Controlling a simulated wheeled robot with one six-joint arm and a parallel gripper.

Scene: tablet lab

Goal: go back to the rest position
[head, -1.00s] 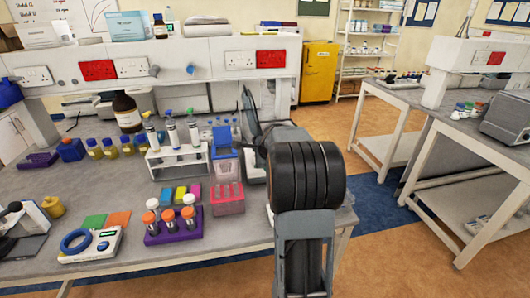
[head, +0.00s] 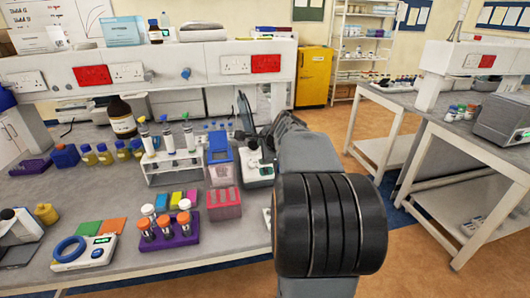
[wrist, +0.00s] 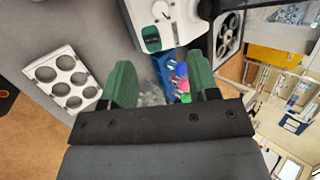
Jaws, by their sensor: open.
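My gripper (wrist: 162,82) is open in the wrist view, with its two green fingers apart and nothing held between them. Beyond the fingers are a blue container (wrist: 163,68) and small parts with blue, pink and green ends (wrist: 182,84). In the head view my arm reaches over the right end of the bench (head: 30,187). Its large black joint fills the lower right, and the fingers cannot be made out clearly there.
A white rack (head: 172,168) with pipette-like tools, a blue-and-white box (head: 221,160), a pink rack (head: 224,205) and a purple rack (head: 168,239) with orange-capped tubes stand left of my arm. A white holed rack (wrist: 66,82) lies left in the wrist view. Floor (head: 415,265) shows at right.

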